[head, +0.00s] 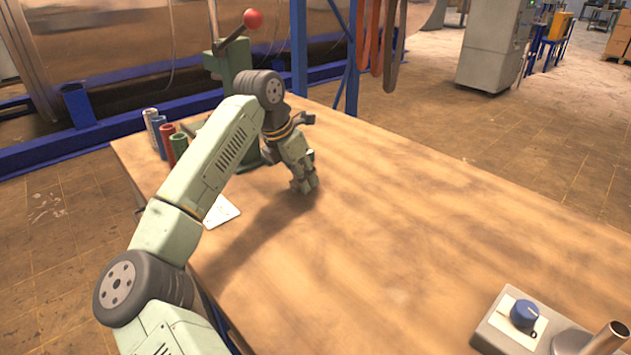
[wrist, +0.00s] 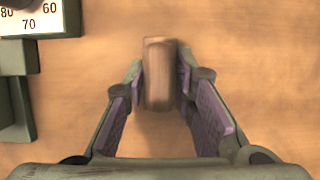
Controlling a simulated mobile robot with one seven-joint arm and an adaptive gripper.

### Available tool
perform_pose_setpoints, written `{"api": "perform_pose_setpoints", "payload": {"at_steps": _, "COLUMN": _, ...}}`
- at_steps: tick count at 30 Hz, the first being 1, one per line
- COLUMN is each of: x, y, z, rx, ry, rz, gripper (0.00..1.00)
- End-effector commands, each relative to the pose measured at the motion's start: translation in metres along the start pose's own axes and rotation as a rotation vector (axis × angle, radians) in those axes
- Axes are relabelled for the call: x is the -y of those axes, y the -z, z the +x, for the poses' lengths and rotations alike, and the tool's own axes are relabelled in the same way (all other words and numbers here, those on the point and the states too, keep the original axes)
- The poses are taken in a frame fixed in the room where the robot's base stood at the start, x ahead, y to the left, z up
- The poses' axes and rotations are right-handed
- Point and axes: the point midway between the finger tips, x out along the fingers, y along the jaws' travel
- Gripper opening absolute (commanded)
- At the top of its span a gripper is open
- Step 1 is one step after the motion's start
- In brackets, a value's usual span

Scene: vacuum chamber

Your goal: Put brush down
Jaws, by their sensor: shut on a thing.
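My gripper (head: 304,186) points down close over the wooden table (head: 400,210), towards its far left part. In the wrist view, my gripper (wrist: 160,82) is shut on a brown, block-like thing, which I take to be the brush (wrist: 160,75). Its end sits between the two purple-padded fingers, with wood grain of the table around it. In the head view the brush is hidden by the gripper. I cannot tell whether the brush touches the table.
A green lever press (head: 232,60) with a red ball stands behind my arm. Several coloured cylinders (head: 167,138) and a white card (head: 221,211) are at the left. A control box with a blue knob (head: 524,313) is near right. The table's middle is clear. A dial (wrist: 30,18) shows upper left.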

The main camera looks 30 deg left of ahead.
Motion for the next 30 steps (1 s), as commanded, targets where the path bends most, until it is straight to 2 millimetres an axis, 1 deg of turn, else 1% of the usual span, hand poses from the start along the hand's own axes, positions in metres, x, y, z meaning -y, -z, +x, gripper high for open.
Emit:
{"api": "perform_pose_setpoints", "payload": {"at_steps": 1, "x": -0.003, "y": 0.008, "z": 0.007, "rx": 0.003, "ry": -0.002, "rz": -0.001, "gripper": 0.0}}
{"api": "perform_pose_setpoints", "payload": {"at_steps": 3, "x": -0.005, "y": 0.011, "z": 0.006, "rx": 0.004, "ry": -0.004, "rz": -0.001, "gripper": 0.0}}
{"api": "perform_pose_setpoints", "payload": {"at_steps": 10, "x": -0.004, "y": 0.011, "z": 0.005, "rx": 0.003, "ry": -0.004, "rz": 0.0, "gripper": 0.0}}
{"api": "perform_pose_setpoints", "payload": {"at_steps": 18, "x": -0.004, "y": 0.014, "z": 0.014, "rx": 0.001, "ry": -0.003, "rz": 0.0, "gripper": 0.0}}
{"api": "perform_pose_setpoints", "payload": {"at_steps": 19, "x": -0.004, "y": 0.014, "z": 0.013, "rx": 0.001, "ry": -0.003, "rz": 0.0, "gripper": 0.25}}
{"api": "perform_pose_setpoints", "payload": {"at_steps": 27, "x": -0.004, "y": 0.015, "z": 0.015, "rx": -0.003, "ry": -0.001, "rz": -0.002, "gripper": 0.43}}
{"api": "perform_pose_setpoints", "payload": {"at_steps": 30, "x": -0.004, "y": 0.015, "z": 0.015, "rx": -0.003, "ry": -0.001, "rz": -0.002, "gripper": 0.44}}
